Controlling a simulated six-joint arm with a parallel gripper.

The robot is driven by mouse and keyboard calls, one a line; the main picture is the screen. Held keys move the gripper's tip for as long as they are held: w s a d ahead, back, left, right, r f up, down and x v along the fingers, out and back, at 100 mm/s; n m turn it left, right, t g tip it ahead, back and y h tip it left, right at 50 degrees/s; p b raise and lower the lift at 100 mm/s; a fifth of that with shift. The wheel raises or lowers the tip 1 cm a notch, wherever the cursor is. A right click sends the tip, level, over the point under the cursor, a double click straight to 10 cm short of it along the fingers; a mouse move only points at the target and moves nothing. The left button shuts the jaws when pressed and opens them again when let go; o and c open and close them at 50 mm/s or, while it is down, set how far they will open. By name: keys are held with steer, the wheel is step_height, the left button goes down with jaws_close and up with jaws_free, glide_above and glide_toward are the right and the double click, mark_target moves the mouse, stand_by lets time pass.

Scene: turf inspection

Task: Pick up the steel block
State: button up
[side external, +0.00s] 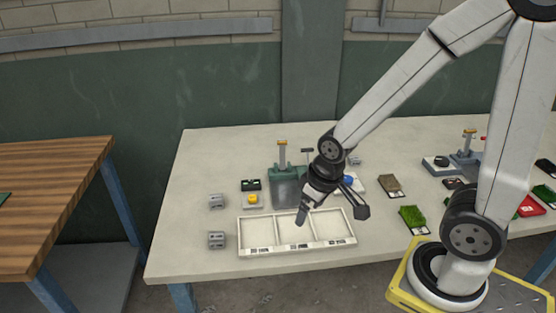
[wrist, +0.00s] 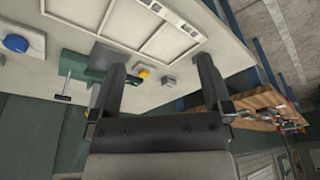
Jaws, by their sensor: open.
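Two grey metallic blocks stand at the left of the light table, one farther back (side external: 217,201) and one nearer the front (side external: 216,240). A similar grey block (side external: 354,160) is partly hidden behind my arm. Which one is the steel block I cannot tell. My gripper (side external: 331,214) is open and empty above the right part of a divided white tray (side external: 240,238), to the right of the two left blocks. In the wrist view, my open fingers (wrist: 160,65) frame a small grey block (wrist: 168,81) on the tabletop, apart from them.
A green press-like fixture (side external: 285,188) stands behind the tray. A yellow button (side external: 253,198) is left of it and a blue button (side external: 348,180) right. Turf samples (side external: 413,217) lie at right. A wooden bench (side external: 60,180) stands at left. The table's front left is clear.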

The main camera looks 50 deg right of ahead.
steer(key=n+t+h, duration=0.4)
steer(key=n+h, duration=0.5)
steer(key=n, duration=1.3)
glide_toward(216, 202)
steer(key=s+d, duration=0.1)
steer(key=d, duration=0.1)
steer(key=s+d, duration=0.4)
steer(key=d, duration=0.1)
steer(key=shift+s+d+f, duration=0.1)
steer(key=shift+d+f, duration=0.05)
steer(key=shift+f, duration=0.15)
steer(key=w+a+n+t, duration=0.1)
steer(key=w+a+f+n+t, duration=0.1)
steer(key=w+n, duration=0.1)
steer(key=w+a+f+n+t, duration=0.1)
steer(key=n, duration=0.1)
steer(key=shift+w+a+f, duration=0.1)
steer(key=shift+w+a, duration=0.25)
steer(key=shift+a, duration=0.05)
steer(key=shift+w+a+f+n+t, duration=0.15)
steer(key=shift+w+a+n+t, duration=0.25)
steer(key=shift+a+n, duration=0.1)
steer(key=shift+x, duration=1.35)
steer(key=shift+d, duration=0.1)
